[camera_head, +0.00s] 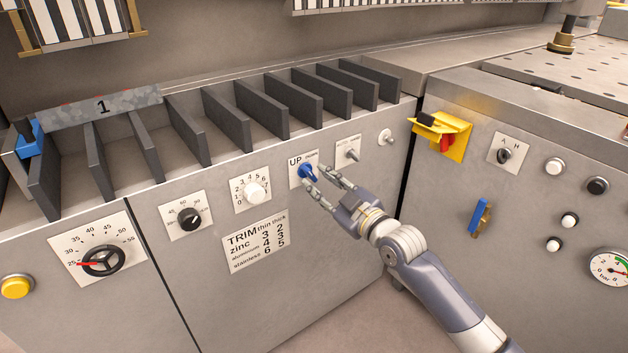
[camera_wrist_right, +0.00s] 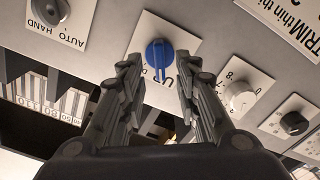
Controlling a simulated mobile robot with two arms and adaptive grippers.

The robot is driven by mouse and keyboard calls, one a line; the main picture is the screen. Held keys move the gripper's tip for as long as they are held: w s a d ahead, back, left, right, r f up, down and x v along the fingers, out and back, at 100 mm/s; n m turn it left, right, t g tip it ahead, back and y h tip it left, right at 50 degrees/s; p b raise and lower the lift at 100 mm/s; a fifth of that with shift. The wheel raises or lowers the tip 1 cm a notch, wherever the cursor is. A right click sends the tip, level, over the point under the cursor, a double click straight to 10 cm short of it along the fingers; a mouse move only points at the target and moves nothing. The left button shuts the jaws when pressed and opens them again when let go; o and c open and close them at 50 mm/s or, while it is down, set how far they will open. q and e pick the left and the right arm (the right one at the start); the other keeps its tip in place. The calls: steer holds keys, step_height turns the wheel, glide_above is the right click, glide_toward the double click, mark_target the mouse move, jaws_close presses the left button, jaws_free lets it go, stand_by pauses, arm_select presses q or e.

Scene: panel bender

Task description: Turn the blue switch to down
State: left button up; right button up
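The blue switch (camera_head: 308,172) is a small knob on a white plate marked UP, on the grey front panel. In the right wrist view the blue switch (camera_wrist_right: 160,54) sits ahead of the fingers, with its plate (camera_wrist_right: 185,38) around it. My right gripper (camera_head: 322,180) is in front of the switch with its two fingers apart. In the right wrist view the right gripper (camera_wrist_right: 157,72) is open, one finger on each side of the knob's line. I cannot tell whether a finger touches the knob. The lower lettering on the plate is partly hidden. My left gripper is not in view.
A white numbered knob (camera_head: 256,193) is left of the switch, and a small toggle (camera_head: 352,153) is right of it. Dark divider plates (camera_head: 226,121) stand above. A yellow bracket with a red handle (camera_head: 444,136) juts out at right.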

mark_target(312, 176)
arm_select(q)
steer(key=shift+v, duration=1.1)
arm_select(e)
steer(key=shift+x, duration=1.6)
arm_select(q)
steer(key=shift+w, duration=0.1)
arm_select(e)
jaws_close()
